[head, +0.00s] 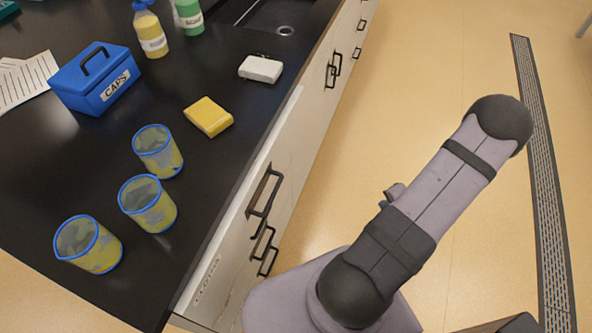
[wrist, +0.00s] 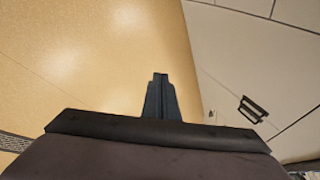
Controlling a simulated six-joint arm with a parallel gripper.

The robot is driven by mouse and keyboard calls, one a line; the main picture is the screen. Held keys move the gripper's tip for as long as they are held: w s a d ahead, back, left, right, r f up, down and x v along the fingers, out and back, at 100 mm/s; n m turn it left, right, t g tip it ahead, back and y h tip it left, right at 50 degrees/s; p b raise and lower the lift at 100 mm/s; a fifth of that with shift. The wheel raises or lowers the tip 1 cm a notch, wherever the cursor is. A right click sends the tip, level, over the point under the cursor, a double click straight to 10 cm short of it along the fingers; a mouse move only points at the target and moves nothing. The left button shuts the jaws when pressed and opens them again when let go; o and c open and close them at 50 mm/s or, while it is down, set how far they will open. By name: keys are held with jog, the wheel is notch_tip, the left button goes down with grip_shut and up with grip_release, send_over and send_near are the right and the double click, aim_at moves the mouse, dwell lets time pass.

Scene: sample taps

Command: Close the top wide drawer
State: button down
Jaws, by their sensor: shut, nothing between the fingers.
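A pale cabinet front runs under the black bench in the head view. Its upper drawer (head: 279,158) near the front end has a large dark handle (head: 263,192). A pale strip shows along the bench edge above it; I cannot tell how far the drawer stands out. In the wrist view, my gripper (wrist: 160,78) is shut and empty, with bare floor behind its left side. A pale cabinet face (wrist: 235,60) with a dark handle (wrist: 253,109) is to its right, apart from the fingers. I cannot tell which drawer that is. The fingers are not visible in the head view.
The black bench top (head: 100,140) holds several cups, a blue caps box (head: 95,78), a yellow sponge (head: 208,116), a white block (head: 261,69) and bottles. Lower handles (head: 266,252) stick out below. Open floor (head: 400,110) lies right, with a drain grate (head: 548,190).

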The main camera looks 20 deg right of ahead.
jog(key=w+d+n+t, duration=0.1)
jog(key=w+d+t, duration=0.1)
jog(key=n+t+y, duration=0.4)
jog(key=n+y, duration=0.2)
jog(key=y, duration=0.8)
send_near(283, 148)
jog(key=shift+p+x, duration=0.7)
jog(key=shift+x, duration=2.55)
jog(key=shift+s+a+f, duration=0.15)
jog(key=shift+f, duration=0.05)
jog(key=shift+r+p+x, duration=0.2)
jog(key=shift+p+x, duration=0.5)
jog(key=shift+x, duration=1.6)
